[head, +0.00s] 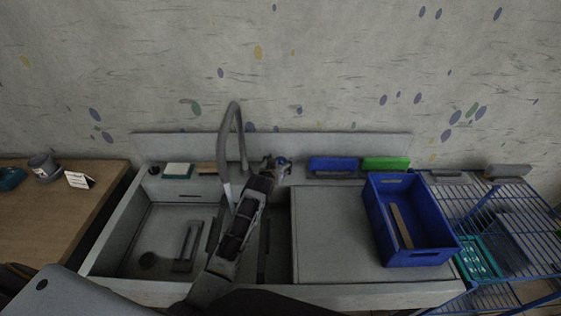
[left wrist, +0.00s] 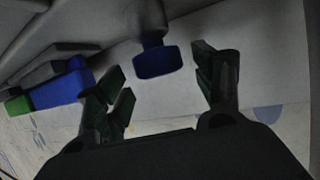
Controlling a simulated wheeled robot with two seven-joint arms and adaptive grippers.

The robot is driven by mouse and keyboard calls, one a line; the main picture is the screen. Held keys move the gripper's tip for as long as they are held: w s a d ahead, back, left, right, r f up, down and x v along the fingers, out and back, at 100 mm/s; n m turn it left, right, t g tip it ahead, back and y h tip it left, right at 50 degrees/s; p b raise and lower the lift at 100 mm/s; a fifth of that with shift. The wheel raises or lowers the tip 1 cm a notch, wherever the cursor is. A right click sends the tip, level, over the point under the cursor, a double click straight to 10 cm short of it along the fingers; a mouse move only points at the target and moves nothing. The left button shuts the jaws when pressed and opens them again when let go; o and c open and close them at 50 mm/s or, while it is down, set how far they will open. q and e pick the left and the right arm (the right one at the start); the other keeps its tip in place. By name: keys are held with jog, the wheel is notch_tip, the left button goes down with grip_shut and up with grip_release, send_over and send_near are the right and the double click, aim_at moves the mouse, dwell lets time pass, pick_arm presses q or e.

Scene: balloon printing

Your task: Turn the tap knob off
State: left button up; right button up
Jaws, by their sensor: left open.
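The grey tap (head: 236,112) has a tall curved spout over the sink. A pale streak hangs below its end; I cannot tell whether it is water. The blue tap knob (head: 284,161) is on the tap's right side, partly hidden by my left gripper (head: 272,165). In the left wrist view the blue knob (left wrist: 157,62) lies between and slightly beyond the fingertips of my open left gripper (left wrist: 163,85). Clear gaps show on both sides, with no visible contact. My right gripper is not in view.
The sink (head: 160,215) has a dark block in its left basin. A blue crate (head: 412,258) stands on the right counter. A blue brush (head: 333,163) and green brush (head: 386,162) lie on the back ledge. A wire rack (head: 500,215) stands to the right.

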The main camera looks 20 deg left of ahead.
pick_arm(q)
jog(key=shift+x, duration=1.25)
jog(key=shift+w+f, duration=0.1)
jog(key=c, duration=1)
